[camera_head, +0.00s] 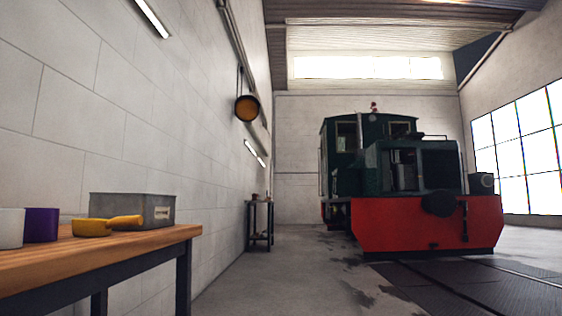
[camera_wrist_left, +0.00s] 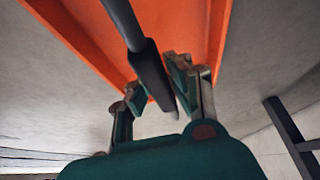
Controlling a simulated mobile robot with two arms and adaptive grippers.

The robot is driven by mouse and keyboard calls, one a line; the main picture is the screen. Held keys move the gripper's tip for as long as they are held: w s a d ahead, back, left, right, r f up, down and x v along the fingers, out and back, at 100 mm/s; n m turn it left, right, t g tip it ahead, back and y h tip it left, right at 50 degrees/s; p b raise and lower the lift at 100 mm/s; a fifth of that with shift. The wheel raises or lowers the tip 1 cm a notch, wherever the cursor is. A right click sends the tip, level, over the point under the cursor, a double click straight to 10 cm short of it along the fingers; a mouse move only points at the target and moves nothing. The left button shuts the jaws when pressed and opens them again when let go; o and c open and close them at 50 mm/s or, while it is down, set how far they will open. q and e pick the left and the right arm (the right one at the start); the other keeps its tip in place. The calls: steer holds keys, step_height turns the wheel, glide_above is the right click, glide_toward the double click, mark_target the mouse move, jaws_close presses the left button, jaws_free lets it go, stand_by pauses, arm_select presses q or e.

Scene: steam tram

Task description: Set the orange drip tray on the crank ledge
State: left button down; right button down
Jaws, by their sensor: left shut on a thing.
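The orange drip tray (camera_wrist_left: 190,25) fills the top of the left wrist view, with a raised rim along its left side. A dark bar (camera_wrist_left: 132,30), which looks like its handle, runs down from it between my fingers. My left gripper (camera_wrist_left: 157,82) is shut on this dark bar and holds the tray off the floor. The far end of the tray is out of frame. Neither the tray nor either gripper shows in the head view. I cannot make out which part is the crank ledge.
A wooden workbench (camera_head: 150,241) stands at left with a grey bin (camera_head: 130,206), a yellow scoop (camera_head: 95,227), a purple cup (camera_head: 41,225) and a white cup (camera_head: 10,228). A green and red locomotive (camera_head: 425,222) stands ahead right. A small table (camera_head: 259,203) is farther back. Floor between is clear.

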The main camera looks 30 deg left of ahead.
arm_select(q)
steer(key=shift+w+r, duration=0.1)
steer(key=shift+r, duration=0.1)
stand_by(0.4)
step_height(320, 180, up, 10)
steer(key=p, duration=0.8)
steer(key=shift+f+p, duration=0.1)
steer(key=shift+p, duration=0.3)
